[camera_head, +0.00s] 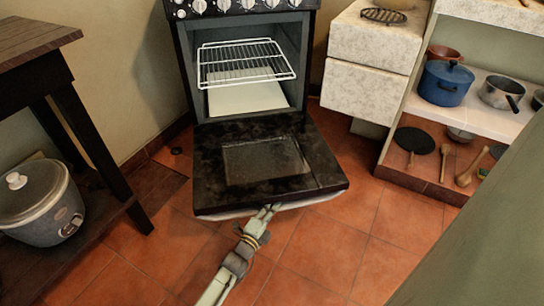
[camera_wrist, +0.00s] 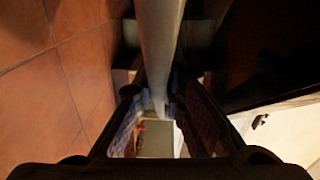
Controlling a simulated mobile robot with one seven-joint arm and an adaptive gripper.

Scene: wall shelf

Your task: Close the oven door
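The oven (camera_head: 245,30) stands against the back wall. Its dark door (camera_head: 215,185) with a glass pane is folded fully down, about level, so the cavity is open. A pale handle (camera_head: 312,199) runs along the door's front edge. My gripper (camera_head: 268,210) is at the middle of that handle, reaching in from the front. In the wrist view, the handle (camera_wrist: 158,40) appears as a long pale bar running between the two fingers (camera_wrist: 160,105). The fingers look apart, one on each side of it; contact is hard to make out.
A wire rack (camera_head: 245,62) is inside the oven. A dark table (camera_head: 60,75) with a rice cooker (camera_head: 40,205) below is at left. White drawers (camera_head: 370,95) and a shelf with pots (camera_head: 445,83) are at right. Tiled floor (camera_head: 335,240) is clear before the door.

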